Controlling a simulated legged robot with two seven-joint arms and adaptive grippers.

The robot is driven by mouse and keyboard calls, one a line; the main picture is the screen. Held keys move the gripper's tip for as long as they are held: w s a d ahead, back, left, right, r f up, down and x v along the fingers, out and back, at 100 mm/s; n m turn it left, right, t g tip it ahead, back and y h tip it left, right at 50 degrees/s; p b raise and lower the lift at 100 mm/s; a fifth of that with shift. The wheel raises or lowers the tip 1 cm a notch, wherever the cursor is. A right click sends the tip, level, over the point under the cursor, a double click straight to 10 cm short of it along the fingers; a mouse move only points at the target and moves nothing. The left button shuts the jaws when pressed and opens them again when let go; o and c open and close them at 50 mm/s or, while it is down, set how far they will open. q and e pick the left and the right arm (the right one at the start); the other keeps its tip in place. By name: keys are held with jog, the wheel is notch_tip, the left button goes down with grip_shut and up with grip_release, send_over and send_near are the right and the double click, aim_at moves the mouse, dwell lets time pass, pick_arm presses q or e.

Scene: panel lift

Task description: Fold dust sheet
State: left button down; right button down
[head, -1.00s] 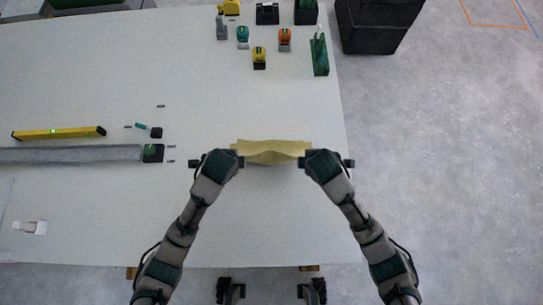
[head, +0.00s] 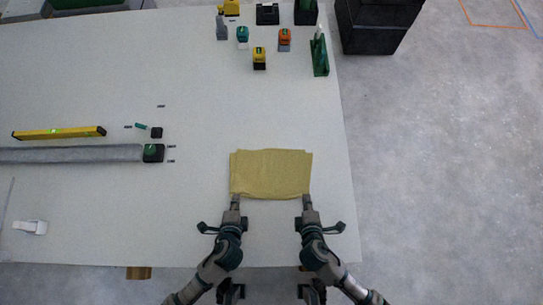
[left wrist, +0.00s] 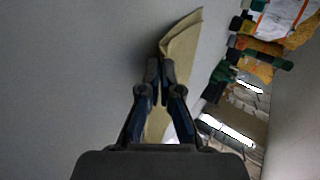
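The dust sheet (head: 271,172) is a tan, roughly rectangular folded cloth near the front edge of the white table, with slightly uneven layered edges. My left gripper (head: 235,200) is at its near left corner. In the left wrist view the left fingers (left wrist: 163,72) are close together on the sheet's edge (left wrist: 182,38), with cloth showing beyond and between them. My right gripper (head: 307,201) is at the near right corner, its fingers narrow together against the near edge. The cloth hides the fingertips partly.
The white table (head: 190,90) is clear around the sheet. A yellow level (head: 58,132) and a long grey bar (head: 70,154) lie to the left. Several small tools, including a yellow one (head: 259,58), stand at the back. A black box (head: 375,25) stands beyond the right edge.

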pick_arm(q)
jog(key=c, duration=1)
grip_release()
jog(key=shift+c, duration=0.2)
pick_arm(e)
jog(key=c, duration=1)
grip_release()
jog(key=shift+c, duration=0.2)
pick_arm(q)
jog(key=s+r, duration=0.6)
jog(key=r, duration=0.3)
pick_arm(e)
jog(key=s+r, duration=0.6)
jog(key=r, duration=0.3)
